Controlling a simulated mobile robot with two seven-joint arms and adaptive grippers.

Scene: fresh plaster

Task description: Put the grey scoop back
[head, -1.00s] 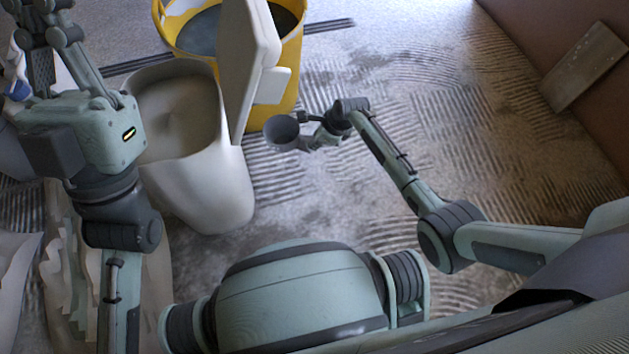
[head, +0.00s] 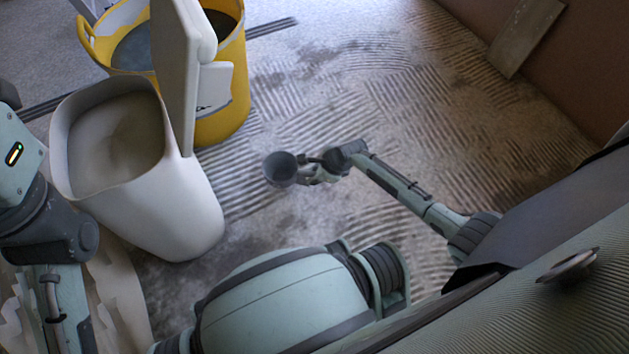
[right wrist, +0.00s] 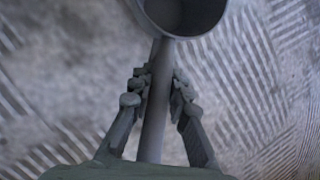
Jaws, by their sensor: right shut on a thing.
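The grey scoop (head: 280,168) has a round cup and a straight handle. My right gripper (head: 318,170) is shut on its handle and holds it in front of the bins, seemingly above the floor. In the right wrist view the scoop (right wrist: 155,120) runs up between both fingers of the right gripper (right wrist: 159,75), its cup beyond the fingertips and cut by the top edge. The inside of the cup looks dark, with no load visible. Of my left arm, only the wrist and forearm show at the left edge of the head view; its fingers are out of frame.
A tall white bin (head: 190,215) with pale powder and a raised lid (head: 178,70) stands left of the scoop. A yellow tub (head: 222,125) with grey contents is behind it. A board (head: 522,38) leans at the brown wall. The combed floor (head: 400,120) ahead is clear.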

